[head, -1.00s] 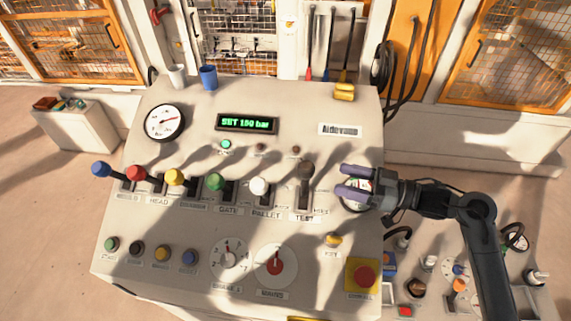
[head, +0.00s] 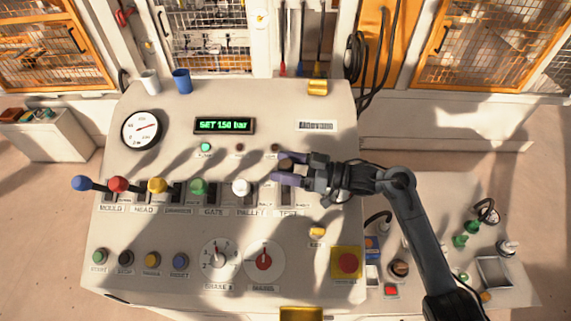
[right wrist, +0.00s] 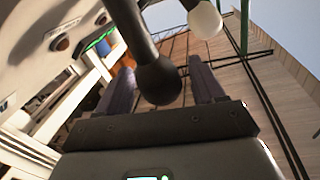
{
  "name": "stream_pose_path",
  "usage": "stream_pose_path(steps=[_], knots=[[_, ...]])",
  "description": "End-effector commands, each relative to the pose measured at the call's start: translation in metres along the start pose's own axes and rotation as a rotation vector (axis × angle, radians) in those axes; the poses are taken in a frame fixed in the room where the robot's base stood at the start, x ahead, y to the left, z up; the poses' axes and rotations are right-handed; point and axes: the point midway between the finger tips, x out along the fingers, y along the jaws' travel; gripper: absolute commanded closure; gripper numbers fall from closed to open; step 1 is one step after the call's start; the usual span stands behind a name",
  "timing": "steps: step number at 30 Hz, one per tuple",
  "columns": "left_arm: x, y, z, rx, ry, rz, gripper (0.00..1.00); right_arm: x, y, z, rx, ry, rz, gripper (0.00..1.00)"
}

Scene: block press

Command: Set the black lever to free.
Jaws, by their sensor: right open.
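The black lever (right wrist: 158,80) is the rightmost of the panel's lever row, above the TEST label. In the head view, my right gripper (head: 280,169) has come in from the right and largely hides this lever; its slot shows just below. In the right wrist view, the dark round knob and its shaft are between the two purple fingers, with gaps on both sides. The right gripper is open. The lever's exact setting and small side labels are too covered or blurred to read. My left gripper is not in view.
The white lever (head: 241,187) stands just left of my right gripper. Green, yellow, red and blue levers continue leftward. The display (head: 224,125) reads SET 150 bar. A yellow knob (head: 317,230) and a red button (head: 347,263) sit below my right arm.

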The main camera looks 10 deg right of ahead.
Motion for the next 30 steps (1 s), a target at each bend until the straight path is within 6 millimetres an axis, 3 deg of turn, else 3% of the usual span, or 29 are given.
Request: stream_pose_path(steps=[8,21,30], knots=[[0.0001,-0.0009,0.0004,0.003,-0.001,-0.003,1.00,0.0007,0.0001,0.0001,0.000,0.000,0.000,0.33],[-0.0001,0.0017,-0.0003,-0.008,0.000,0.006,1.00,0.0005,0.0001,0.0000,0.000,0.000,0.000,1.00],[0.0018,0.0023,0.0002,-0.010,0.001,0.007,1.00,-0.0003,-0.0031,0.0016,-0.021,0.004,-0.001,1.00]])
